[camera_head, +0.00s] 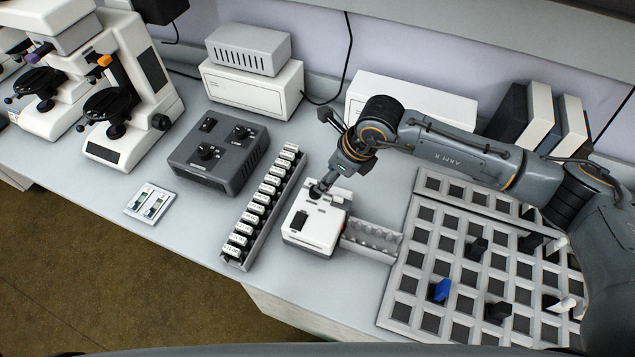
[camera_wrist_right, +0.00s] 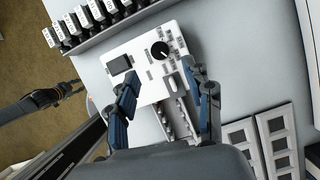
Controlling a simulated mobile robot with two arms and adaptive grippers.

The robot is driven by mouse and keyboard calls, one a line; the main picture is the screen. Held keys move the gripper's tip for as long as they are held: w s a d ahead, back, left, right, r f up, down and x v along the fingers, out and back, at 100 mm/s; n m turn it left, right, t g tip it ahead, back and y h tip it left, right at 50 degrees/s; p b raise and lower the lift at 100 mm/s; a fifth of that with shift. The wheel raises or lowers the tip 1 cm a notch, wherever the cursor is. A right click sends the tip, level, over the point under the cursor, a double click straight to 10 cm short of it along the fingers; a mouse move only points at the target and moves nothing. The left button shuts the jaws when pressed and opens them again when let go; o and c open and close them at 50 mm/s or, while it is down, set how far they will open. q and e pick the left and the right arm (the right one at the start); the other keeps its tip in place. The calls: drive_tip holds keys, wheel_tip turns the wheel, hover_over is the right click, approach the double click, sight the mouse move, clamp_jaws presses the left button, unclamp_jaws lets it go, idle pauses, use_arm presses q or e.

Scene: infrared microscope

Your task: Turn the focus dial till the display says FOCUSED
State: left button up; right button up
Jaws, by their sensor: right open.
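A small white instrument (camera_head: 325,227) stands on the bench right of the vial rack. It also shows in the right wrist view (camera_wrist_right: 147,88). In that view it has a black round dial (camera_wrist_right: 160,49) with a white pointer mark, and a dark display (camera_wrist_right: 119,65) whose text I cannot read. My right gripper (camera_head: 320,187) is over the rear part of the instrument. In the right wrist view my right gripper (camera_wrist_right: 163,80) is open and empty, its fingers apart, with the dial beyond the fingertips. My left gripper is not in the head view.
A rack of white-capped vials (camera_head: 233,262) stands close on the left. A dark grey control box (camera_head: 195,177) with knobs lies farther left. A metal tray (camera_head: 372,236) adjoins the instrument's right side. A slotted grey panel (camera_head: 400,312) with several small pieces fills the right.

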sight(315, 192)
drive_tip(key=p+x, duration=0.1)
drive_tip(key=x, duration=0.7)
drive_tip(key=shift+r, duration=0.1)
drive_tip(key=shift+c, duration=0.4)
clamp_jaws()
